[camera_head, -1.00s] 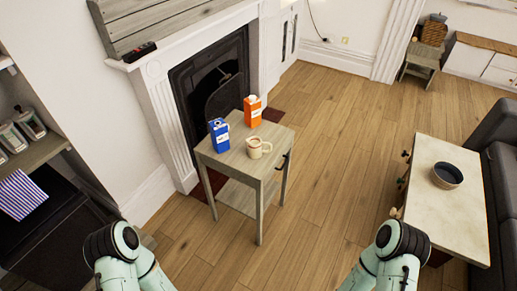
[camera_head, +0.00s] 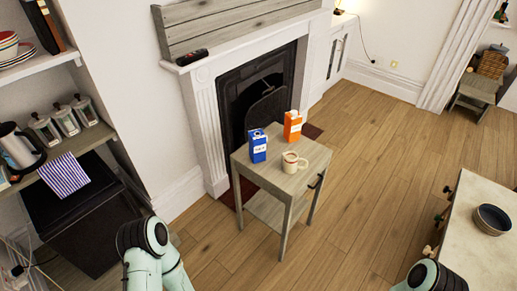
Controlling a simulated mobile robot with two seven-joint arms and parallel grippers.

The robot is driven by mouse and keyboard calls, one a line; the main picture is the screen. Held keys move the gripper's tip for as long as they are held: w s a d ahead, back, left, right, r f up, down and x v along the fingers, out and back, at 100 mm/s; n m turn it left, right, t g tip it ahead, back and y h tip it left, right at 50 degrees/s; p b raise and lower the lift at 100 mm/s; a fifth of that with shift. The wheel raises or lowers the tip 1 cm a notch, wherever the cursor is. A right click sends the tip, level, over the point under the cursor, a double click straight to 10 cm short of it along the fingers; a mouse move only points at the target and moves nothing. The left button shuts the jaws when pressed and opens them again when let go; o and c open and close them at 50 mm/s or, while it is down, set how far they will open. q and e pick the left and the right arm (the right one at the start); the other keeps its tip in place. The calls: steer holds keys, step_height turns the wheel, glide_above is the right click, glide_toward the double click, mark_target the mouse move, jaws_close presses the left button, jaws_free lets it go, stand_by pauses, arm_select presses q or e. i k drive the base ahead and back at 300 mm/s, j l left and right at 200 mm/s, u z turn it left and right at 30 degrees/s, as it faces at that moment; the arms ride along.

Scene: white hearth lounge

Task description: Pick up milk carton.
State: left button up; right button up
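A blue carton (camera_head: 258,146) with a white label stands upright on a small grey wooden side table (camera_head: 281,175). An orange carton (camera_head: 293,126) stands upright behind it to the right. Both have white caps; the label lettering is too small to read with certainty, so I cannot tell for sure which is milk. A beige mug (camera_head: 293,162) stands at the table's front, close to the cartons. Only upper parts of my two arms show at the bottom edge, well short of the table. Neither gripper is in view.
A fireplace (camera_head: 262,90) stands behind the table. A shelf unit with a kettle (camera_head: 18,147) and jars is at left. A pale table (camera_head: 480,250) with a dark bowl (camera_head: 492,219) is at right. Wooden floor (camera_head: 375,150) between the two tables is clear.

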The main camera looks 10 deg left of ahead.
mark_target(257, 138)
steer(key=i+l+u, duration=0.1)
steer(key=l, duration=0.25)
steer(key=i+l+u, duration=0.1)
steer(key=i+l, duration=0.2)
steer(key=i+l+u, duration=0.1)
steer(key=l, duration=0.3)
steer(key=i+l+u, duration=0.1)
steer(key=i+l, duration=0.2)
steer(key=l, duration=0.1)
